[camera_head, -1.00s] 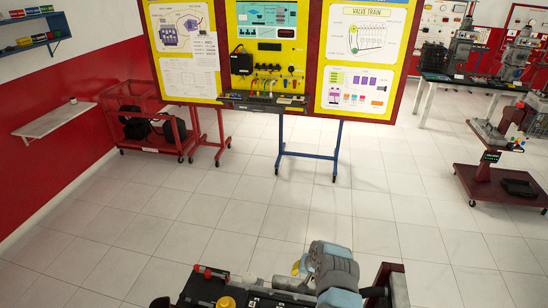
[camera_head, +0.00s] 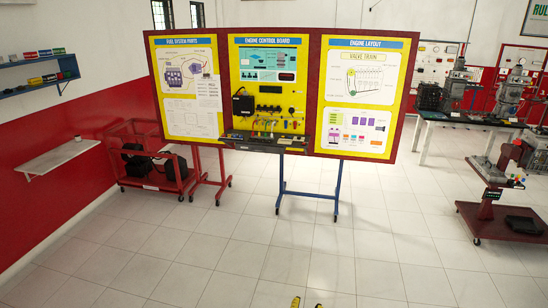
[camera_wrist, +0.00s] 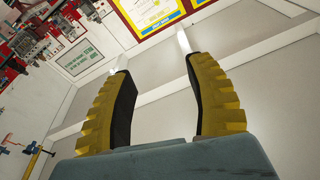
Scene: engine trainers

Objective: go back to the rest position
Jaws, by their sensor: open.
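My gripper (camera_wrist: 162,85) shows in the wrist view as two yellow ribbed fingers with dark inner pads. The fingers stand well apart with nothing between them. In the head view only the yellow tips of my gripper (camera_head: 307,302) show at the bottom edge, over the tiled floor.
A training board (camera_head: 268,160) on a blue stand is ahead. A red cart (camera_head: 150,178) and a wall shelf (camera_head: 58,158) are at left. A workbench (camera_head: 470,118) and a red-based trolley (camera_head: 510,225) are at right. The floor (camera_head: 270,255) between is clear.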

